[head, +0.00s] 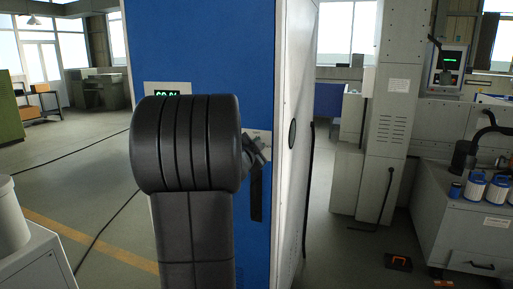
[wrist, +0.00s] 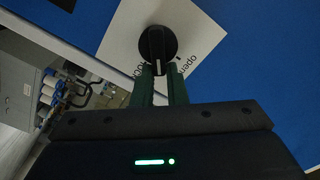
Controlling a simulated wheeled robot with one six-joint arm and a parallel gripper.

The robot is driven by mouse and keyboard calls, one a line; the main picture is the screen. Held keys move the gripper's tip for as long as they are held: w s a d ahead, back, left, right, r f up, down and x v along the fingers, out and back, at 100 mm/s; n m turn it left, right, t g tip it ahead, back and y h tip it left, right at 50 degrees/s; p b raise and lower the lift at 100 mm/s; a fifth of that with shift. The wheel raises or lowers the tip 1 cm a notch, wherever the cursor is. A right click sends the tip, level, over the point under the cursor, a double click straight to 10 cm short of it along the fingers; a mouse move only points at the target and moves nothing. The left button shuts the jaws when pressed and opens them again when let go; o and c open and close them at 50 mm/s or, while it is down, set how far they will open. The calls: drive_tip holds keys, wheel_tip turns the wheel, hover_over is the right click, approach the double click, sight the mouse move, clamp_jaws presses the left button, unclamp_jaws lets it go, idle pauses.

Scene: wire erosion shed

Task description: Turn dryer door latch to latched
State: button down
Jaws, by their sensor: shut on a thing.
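The dryer door latch is a round black knob (wrist: 157,42) with a raised grip bar, on a white label plate (wrist: 200,28) on the blue dryer door (wrist: 265,75). My gripper (wrist: 159,75) is shut on the grip bar, with its green fingers at the bar's lower end. The word "open" shows right of the fingers; another word to the left is partly hidden. The bar points down the picture, between the two words. In the head view, the blue dryer (head: 205,45) stands ahead, and my dark arm hides the latch.
A small green-lit display (head: 167,93) shows on the dryer above my arm. A white side panel (head: 294,130) forms its right side. At right stands a grey cabinet (head: 480,235) with blue-and-white canisters (head: 474,186). Open floor lies to the left.

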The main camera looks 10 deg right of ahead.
drive_tip(key=shift+s+d+f+m+b, duration=0.1)
drive_tip(key=shift+f+m+b, duration=0.4)
drive_tip(key=shift+m, duration=0.75)
drive_tip(key=shift+w+a+f+m+b, duration=0.15)
drive_tip(key=shift+m+b, duration=0.55)
drive_tip(key=shift+m, duration=0.6)
drive_tip(key=shift+s+d+f+m+b, duration=0.15)
drive_tip(key=shift+f+m+b, duration=0.35)
drive_tip(key=shift+m, duration=0.75)
drive_tip(key=shift+r+m, duration=0.2)
drive_tip(key=shift+m, duration=0.1)
drive_tip(key=c, duration=1.5)
unclamp_jaws()
drive_tip(key=shift+w, duration=0.2)
drive_tip(key=shift+o, duration=0.2)
drive_tip(key=shift+r, duration=0.1)
drive_tip(key=shift+s, duration=0.1)
